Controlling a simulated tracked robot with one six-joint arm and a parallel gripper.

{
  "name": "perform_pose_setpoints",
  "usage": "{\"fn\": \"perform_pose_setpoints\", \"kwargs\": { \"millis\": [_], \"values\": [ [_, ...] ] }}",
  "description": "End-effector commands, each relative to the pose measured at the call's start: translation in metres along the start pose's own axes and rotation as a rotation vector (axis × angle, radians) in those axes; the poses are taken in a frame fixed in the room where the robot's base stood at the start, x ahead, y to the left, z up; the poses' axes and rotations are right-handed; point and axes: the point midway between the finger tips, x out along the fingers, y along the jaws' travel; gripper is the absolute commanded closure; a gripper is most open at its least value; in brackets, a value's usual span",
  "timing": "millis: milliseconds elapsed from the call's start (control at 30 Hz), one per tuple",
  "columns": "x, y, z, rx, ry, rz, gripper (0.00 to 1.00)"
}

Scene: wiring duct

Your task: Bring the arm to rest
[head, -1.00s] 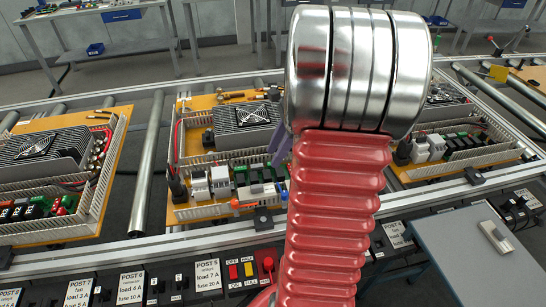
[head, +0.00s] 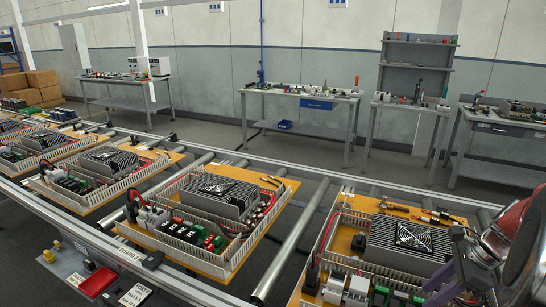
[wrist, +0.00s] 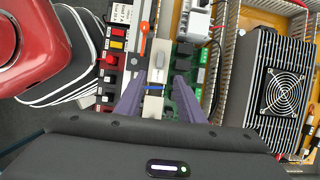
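My gripper (wrist: 159,80) shows in the wrist view as two purple fingers standing apart. A pale strip with a blue band lies in line with the gap between them, and I see no finger pressed against it. In the head view my gripper (head: 462,270) is at the lower right, over the front part of the nearest panel (head: 325,287). Part of my arm is cut off by the right edge of that view. How high the fingers are above the panel is hard to tell.
The nearest panel carries a finned fan unit (head: 408,247), which also shows in the wrist view (wrist: 280,85). Another panel (head: 270,235) lies left of it on the roller conveyor (head: 295,245). A switch row (wrist: 112,60) lies beside the gripper. Workbenches (head: 300,93) stand far back.

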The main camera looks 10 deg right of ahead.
Motion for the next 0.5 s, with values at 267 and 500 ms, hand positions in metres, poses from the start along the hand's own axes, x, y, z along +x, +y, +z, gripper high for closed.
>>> {"fn": "perform_pose_setpoints", "kwargs": {
  "millis": [267, 500],
  "values": [
    [0.005, 0.002, -0.008, -0.175, 0.028, -0.001, 0.65],
    [0.013, 0.025, -0.014, -0.437, 0.095, 0.031, 0.65]
  ]
}}
